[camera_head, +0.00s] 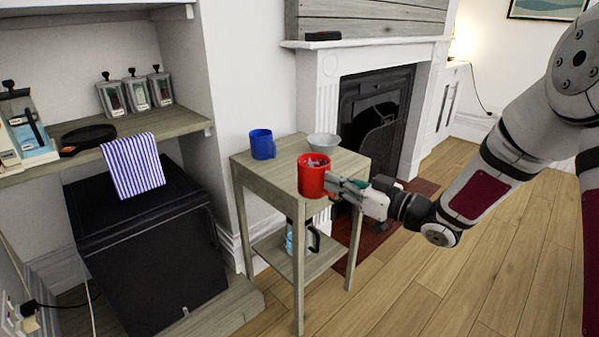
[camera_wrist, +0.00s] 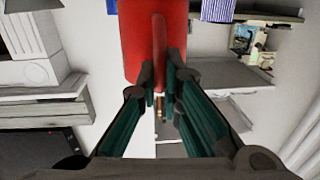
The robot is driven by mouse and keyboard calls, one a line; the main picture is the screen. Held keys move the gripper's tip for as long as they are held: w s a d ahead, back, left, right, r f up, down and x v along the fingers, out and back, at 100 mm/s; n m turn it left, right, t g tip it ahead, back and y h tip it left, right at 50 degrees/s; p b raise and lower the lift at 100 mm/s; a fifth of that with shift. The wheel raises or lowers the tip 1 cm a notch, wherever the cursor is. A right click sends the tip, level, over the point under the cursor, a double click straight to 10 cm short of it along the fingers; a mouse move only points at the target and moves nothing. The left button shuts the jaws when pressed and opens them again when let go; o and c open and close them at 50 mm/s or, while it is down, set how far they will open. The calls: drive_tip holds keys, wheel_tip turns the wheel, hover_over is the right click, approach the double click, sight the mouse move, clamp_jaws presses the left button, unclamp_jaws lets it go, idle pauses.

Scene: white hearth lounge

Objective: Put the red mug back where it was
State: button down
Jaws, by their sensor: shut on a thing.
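The red mug (camera_head: 312,178) is at the near edge of the small wooden side table (camera_head: 262,175) in the head view. My gripper (camera_head: 335,186) comes from the right and is shut on the mug's handle. In the wrist view the red mug (camera_wrist: 150,45) fills the top middle, its handle between the fingers of my gripper (camera_wrist: 165,85). I cannot tell whether the mug's base touches the tabletop or is held just above it. Something greyish shows inside the mug.
A blue mug (camera_head: 262,144) stands at the table's back left and a pale bowl (camera_head: 323,143) at its back right. A container with a dark handle (camera_head: 312,238) is on the lower shelf. A fireplace (camera_head: 375,110) is behind. A black box (camera_head: 150,245) stands left.

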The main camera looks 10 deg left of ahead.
sight(314, 166)
drive_tip(key=w+a+f+b, duration=0.1)
drive_tip(key=w+a+b, duration=0.1)
drive_tip(key=w, duration=0.3)
drive_tip(key=w+a+f+b, duration=0.1)
drive_tip(key=w+a+f, duration=0.1)
drive_tip(key=w, duration=0.3)
drive_tip(key=w+a+f+b, duration=0.1)
drive_tip(key=w+a+b, duration=0.1)
drive_tip(key=w, duration=0.3)
drive_tip(key=shift+a+f+b, duration=0.3)
drive_tip(key=shift+a+f, duration=0.05)
drive_tip(key=shift+a, duration=0.15)
drive_tip(key=shift+r, duration=0.1)
drive_tip(key=c, duration=2.2)
unclamp_jaws()
drive_tip(key=shift+f, duration=0.25)
drive_tip(key=o, duration=0.4)
drive_tip(key=shift+o, duration=0.2)
drive_tip(key=shift+s, duration=0.1)
drive_tip(key=shift+r, duration=0.15)
